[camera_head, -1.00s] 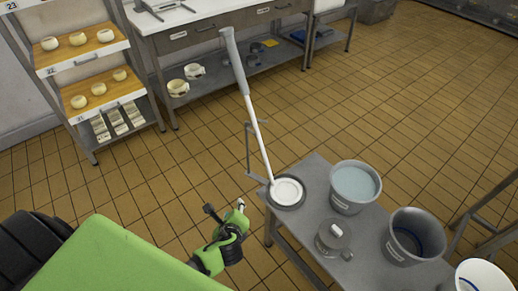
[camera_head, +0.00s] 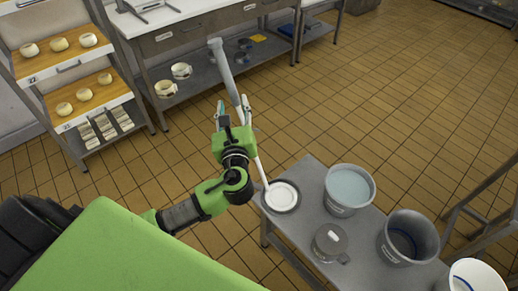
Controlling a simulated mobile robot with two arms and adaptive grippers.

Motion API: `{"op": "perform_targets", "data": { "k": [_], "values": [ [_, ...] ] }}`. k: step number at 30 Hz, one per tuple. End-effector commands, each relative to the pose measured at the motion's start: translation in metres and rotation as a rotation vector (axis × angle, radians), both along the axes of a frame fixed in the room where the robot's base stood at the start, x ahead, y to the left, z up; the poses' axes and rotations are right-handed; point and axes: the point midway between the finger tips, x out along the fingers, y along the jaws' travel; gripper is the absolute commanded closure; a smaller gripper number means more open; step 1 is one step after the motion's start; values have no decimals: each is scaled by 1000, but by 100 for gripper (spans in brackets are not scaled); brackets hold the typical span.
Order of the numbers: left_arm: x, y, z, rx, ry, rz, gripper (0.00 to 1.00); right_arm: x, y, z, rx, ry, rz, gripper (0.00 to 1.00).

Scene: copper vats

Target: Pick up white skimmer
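The white skimmer stands tilted, its white round head (camera_head: 281,196) at the near-left corner of the grey metal bench (camera_head: 313,222). Its white shaft (camera_head: 262,172) rises to a grey handle (camera_head: 224,68) that leans left. My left gripper (camera_head: 233,106) is at the lower part of the handle, pointing up and away. Its two fingers are spread, one on each side of the handle, with a gap showing on the left. The gripper body hides part of the shaft. My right gripper is out of view.
A white bucket (camera_head: 473,276) is at the lower right. A shelf rack (camera_head: 70,68) stands left. The tiled floor beyond is clear.

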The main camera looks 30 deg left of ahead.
Motion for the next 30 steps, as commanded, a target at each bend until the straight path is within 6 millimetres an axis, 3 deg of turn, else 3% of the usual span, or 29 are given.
{"op": "perform_targets", "data": {
  "k": [10, 15, 23, 27, 28, 30],
  "values": [
    [31, 20, 15, 1, -1, 2, 62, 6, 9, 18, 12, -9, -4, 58],
    [47, 29, 11, 0, 1, 0, 62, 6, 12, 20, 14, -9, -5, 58],
    [49, 30, 9, -2, 1, -1, 62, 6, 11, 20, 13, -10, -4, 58],
    [49, 30, 10, -2, 1, -1, 95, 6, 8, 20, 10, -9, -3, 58],
    [49, 30, 10, -2, 1, -1, 100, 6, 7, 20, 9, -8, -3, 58],
    [49, 30, 9, -2, 1, -1, 100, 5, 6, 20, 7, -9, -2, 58]
  ]
}}
